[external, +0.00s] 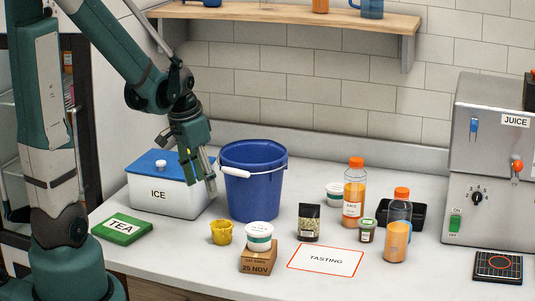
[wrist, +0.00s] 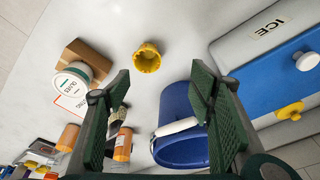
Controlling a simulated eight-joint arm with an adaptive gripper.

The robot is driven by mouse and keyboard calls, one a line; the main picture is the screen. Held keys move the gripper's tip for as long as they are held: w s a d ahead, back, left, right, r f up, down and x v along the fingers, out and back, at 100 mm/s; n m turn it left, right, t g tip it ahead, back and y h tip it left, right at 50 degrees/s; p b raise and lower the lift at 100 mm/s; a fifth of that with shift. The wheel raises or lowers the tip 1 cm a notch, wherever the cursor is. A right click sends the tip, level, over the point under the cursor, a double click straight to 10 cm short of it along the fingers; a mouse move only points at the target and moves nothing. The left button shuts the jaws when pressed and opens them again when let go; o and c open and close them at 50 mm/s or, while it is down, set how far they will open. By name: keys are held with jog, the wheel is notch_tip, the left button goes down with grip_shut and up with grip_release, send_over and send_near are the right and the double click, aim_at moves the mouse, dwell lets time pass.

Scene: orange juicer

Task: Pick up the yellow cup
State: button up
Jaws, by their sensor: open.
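The small yellow cup (external: 221,232) stands on the grey counter in front of the blue bucket, left of a cardboard box. In the wrist view the yellow cup (wrist: 147,57) shows ahead, between and beyond the fingertips. My gripper (external: 208,176) is high above the counter, in front of the white ice box and left of the bucket. In the wrist view my gripper (wrist: 163,85) has its fingers spread apart with nothing between them. The cup is apart from the gripper.
The blue bucket (external: 253,182) and ice box (external: 168,190) stand behind the cup. A white tub (external: 259,232) sits on the cardboard box (external: 257,259) to its right. A green tea box (external: 122,229) lies left. Bottles (external: 354,192) stand farther right. Counter left of the cup is clear.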

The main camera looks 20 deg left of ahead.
jog(key=m+g, duration=0.1)
jog(key=m, duration=0.1)
send_near(222, 226)
jog(key=s, duration=0.2)
jog(key=shift+d+f, duration=0.45)
jog(key=shift+d, duration=0.25)
jog(key=shift+f, duration=0.15)
jog(key=shift+w+d+f+b, duration=0.15)
jog(key=shift+f+b, duration=0.25)
jog(key=shift+f, duration=0.75)
jog(key=shift+w+d+f+b, duration=0.15)
jog(key=shift+f+b, duration=0.2)
jog(key=shift+f, duration=0.9)
jog(key=shift+w+d+f+b, duration=0.15)
jog(key=shift+f+b, duration=0.2)
jog(key=shift+f, duration=0.95)
jog(key=shift+a, duration=0.1)
jog(key=c, duration=1)
